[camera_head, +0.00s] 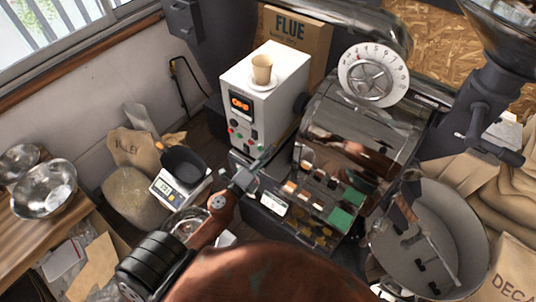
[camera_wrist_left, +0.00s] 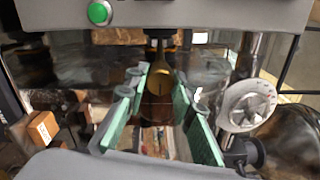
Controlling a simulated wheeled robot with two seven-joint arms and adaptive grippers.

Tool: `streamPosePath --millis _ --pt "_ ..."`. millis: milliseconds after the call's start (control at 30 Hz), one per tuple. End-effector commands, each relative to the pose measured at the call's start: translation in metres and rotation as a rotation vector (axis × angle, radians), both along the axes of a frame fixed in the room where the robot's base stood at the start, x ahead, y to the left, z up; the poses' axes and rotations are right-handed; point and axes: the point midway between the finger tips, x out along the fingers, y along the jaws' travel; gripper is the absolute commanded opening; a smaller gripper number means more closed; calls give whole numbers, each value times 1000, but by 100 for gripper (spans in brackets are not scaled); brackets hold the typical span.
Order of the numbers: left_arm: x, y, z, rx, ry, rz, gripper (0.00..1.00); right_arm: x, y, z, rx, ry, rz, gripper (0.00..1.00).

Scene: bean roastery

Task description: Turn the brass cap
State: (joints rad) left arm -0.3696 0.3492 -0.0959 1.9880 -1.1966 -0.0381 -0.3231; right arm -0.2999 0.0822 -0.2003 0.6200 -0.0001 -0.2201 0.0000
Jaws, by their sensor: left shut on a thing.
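My left gripper (camera_head: 262,163) reaches in from the lower left, at the front of the roaster near the white control box. In the left wrist view its two green-padded fingers (camera_wrist_left: 160,112) stand on either side of a brownish, brass-coloured part, which I take for the brass cap (camera_wrist_left: 157,84). The gripper is shut on it. In the head view the cap is too small and too covered by the gripper to make out. My right gripper is not in view.
The roaster drum (camera_head: 350,130) with a white numbered dial (camera_head: 373,75) is right of the gripper. A scale (camera_head: 181,189) stands left, a round grey bin (camera_head: 440,225) at right.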

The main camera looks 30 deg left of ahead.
Motion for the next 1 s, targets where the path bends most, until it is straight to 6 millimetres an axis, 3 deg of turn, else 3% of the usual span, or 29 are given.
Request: streamPosePath --millis 400,433,600,700,1000 --pt "0 -1 -1 5 1 -2 0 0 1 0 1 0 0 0" --pt "0 -1 -1 5 2 -1 24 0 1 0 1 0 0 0" --pt "0 0 -1 5 1 -1 36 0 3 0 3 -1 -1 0" --pt "0 0 -1 5 1 -1 40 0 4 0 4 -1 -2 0" --pt "-3 0 -1 3 1 0 40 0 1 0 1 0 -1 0"
